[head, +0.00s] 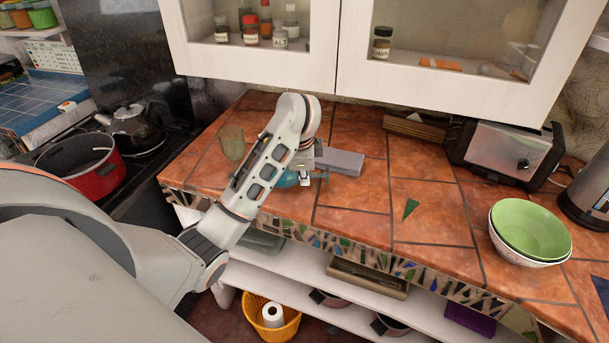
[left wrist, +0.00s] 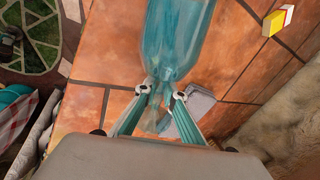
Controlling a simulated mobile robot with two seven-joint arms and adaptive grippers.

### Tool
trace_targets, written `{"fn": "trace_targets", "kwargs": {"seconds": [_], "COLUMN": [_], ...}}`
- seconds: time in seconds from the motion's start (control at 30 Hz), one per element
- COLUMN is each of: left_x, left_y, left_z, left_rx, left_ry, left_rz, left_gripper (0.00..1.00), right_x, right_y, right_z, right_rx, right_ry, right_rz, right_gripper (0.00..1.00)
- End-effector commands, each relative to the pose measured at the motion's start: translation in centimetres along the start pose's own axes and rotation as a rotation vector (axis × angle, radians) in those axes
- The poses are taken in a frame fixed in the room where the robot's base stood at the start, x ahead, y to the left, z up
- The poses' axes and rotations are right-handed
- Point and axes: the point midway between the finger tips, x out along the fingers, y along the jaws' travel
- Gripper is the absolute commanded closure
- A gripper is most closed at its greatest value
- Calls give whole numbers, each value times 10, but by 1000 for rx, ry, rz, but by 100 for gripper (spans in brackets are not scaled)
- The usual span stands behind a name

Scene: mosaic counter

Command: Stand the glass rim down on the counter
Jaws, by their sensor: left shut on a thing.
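The glass (left wrist: 180,35) is translucent teal, with a wide bowl and a narrow stem. My left gripper (left wrist: 161,93) is shut on its narrow part, with the bowl beyond the fingertips toward the top of the left wrist view. In the head view the teal glass (head: 287,181) shows partly, left of my left gripper (head: 305,178), low over the front part of the tiled counter (head: 350,218). It looks tilted or sideways; I cannot tell whether it touches the counter. My arm hides part of it. My right gripper is in neither view.
An olive see-through glass (head: 232,143) stands left of my arm. A grey block (head: 340,161) lies just behind my gripper. A toaster (head: 507,150) and stacked bowls (head: 530,232) are at the right.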

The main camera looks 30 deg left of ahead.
Motion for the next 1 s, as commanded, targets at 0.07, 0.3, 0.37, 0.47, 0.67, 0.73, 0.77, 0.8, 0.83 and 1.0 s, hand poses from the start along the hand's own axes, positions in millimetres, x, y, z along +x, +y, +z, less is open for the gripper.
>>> {"fn": "trace_targets", "kwargs": {"seconds": [0.07, 0.3, 0.37, 0.47, 0.67, 0.73, 0.77, 0.8, 0.83, 1.0], "left_x": [1, 4, 5, 6, 6, 6, 7, 7, 7, 7], "left_y": [0, 2, 2, 2, 2, 2, 2, 2, 3, 3], "left_z": [0, 0, 0, 0, 0, 0, 0, 0, 0, 0], "left_rx": [0, 1, 1, 1, 1, 1, 1, 1, 1, 1], "left_ry": [0, 0, 0, 0, 0, 0, 0, 0, 0, 0], "left_rz": [-1, 0, 0, 0, 0, 0, 0, 0, 1, 2], "left_gripper": [100, 100, 100, 100, 72, 72, 72, 72, 72, 72], "right_x": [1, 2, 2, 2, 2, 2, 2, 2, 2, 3], "right_y": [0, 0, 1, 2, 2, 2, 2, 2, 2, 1], "right_z": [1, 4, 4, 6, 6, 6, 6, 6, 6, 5], "right_rx": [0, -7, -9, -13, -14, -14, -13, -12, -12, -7], "right_ry": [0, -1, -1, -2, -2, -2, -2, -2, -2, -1], "right_rz": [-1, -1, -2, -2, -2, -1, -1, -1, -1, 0], "right_gripper": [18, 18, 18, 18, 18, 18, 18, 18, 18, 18]}}
